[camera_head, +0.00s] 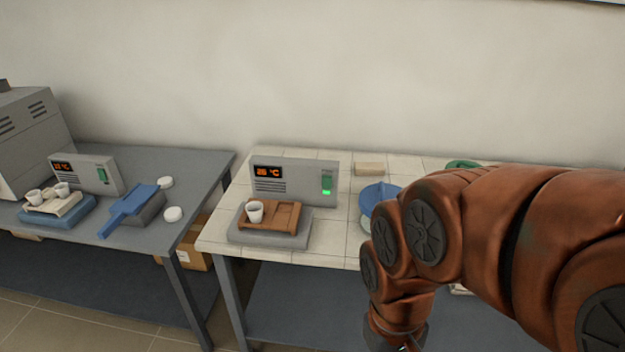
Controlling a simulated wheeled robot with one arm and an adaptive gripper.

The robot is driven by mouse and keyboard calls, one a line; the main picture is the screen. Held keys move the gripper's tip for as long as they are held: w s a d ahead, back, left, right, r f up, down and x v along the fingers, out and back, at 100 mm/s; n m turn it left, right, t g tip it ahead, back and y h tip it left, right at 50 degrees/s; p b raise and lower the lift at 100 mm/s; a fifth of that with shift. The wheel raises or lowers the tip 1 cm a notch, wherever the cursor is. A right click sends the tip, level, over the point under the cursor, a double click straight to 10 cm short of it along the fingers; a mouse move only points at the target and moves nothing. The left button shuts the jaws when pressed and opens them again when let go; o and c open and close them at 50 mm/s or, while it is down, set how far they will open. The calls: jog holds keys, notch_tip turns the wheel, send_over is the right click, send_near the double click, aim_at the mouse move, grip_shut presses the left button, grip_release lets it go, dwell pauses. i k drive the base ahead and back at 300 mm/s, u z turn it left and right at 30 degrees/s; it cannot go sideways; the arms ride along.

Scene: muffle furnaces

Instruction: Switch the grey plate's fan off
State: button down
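The grey plate (268,240) lies on the white tiled bench, with a brown tray (284,217) on it. A white crucible (255,212) stands in the tray. Behind the plate stands a grey control panel (300,178) with an orange display (268,171), vent slots and a switch (326,185). The switch is green and brightly lit at its lower end. My copper arm hangs down to the right of the plate and panel, apart from both.
A blue round thing (378,196), partly behind my arm, and a beige block (369,169) are on the bench. A green thing (462,163) lies farther right. The left grey table (205,165) holds a blue plate (58,216), another panel (88,175) and a blue scoop-like thing (130,210).

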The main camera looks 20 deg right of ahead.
aim_at(327, 180)
jog(key=k, duration=1.35)
jog(key=u, duration=0.35)
jog(key=i, duration=0.35)
jog(key=u, duration=0.65)
jog(key=i, duration=1.4)
jog(key=z, duration=1.05)
